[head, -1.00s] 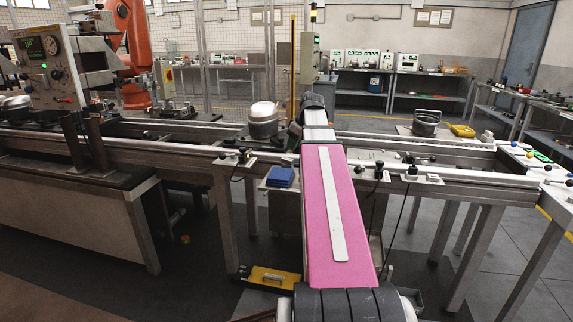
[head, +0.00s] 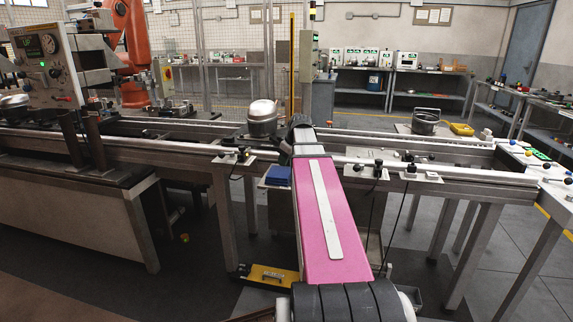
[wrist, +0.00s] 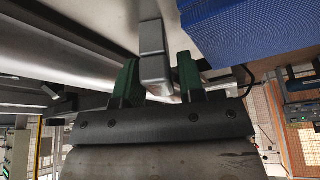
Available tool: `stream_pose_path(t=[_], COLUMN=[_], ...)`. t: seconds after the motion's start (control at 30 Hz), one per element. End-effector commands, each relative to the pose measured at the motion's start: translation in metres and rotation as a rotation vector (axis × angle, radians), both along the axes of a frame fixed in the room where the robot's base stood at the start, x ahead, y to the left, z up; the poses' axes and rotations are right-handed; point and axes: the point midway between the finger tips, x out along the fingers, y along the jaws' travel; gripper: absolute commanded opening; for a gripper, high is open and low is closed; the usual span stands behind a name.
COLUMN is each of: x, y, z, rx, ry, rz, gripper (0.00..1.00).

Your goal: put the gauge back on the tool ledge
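My gripper (wrist: 157,83) shows in the wrist view with two dark green fingers. In the head view the fingers and the gauge are hidden behind my pink arm, near the conveyor rail. I cannot tell for sure which surface is the tool ledge. Small plates with tools or knobs sit along the front rail, one left of my arm (head: 232,159) and one to its right (head: 421,177).
A silver compressor (head: 263,117) stands on the conveyor beside my arm. A blue box (head: 279,175) is below the rail; a blue surface (wrist: 250,30) fills the wrist view's upper right. Cables hang from the rail.

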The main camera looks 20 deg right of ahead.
Motion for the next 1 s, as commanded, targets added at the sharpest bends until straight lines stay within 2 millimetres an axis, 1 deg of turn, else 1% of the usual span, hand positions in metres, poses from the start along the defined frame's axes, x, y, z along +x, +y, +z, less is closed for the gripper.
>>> stream_pose_path(t=[0.03,0.1,0.3,0.33,0.37,0.4,0.43,0.8,0.87,1.0], x=[0.002,0.003,0.003,0.003,0.003,0.003,0.003,0.004,0.004,0.004], y=[0.001,0.002,0.002,0.002,0.002,0.002,0.002,0.002,0.002,0.002], z=[-0.006,-0.009,-0.01,-0.01,-0.01,-0.01,-0.01,-0.007,-0.004,0.013], rx=[-0.001,0.0,-0.001,-0.001,-0.001,-0.001,-0.001,0.0,0.0,-0.001], ry=[0.001,0.0,-0.001,-0.001,-0.001,-0.001,-0.001,-0.001,-0.001,-0.003], rz=[0.0,0.0,0.0,0.0,0.0,0.0,0.0,0.0,0.0,0.0], gripper=[0.36,0.36,0.36,0.33,0.23,0.1,0.0,0.0,0.0,0.0])
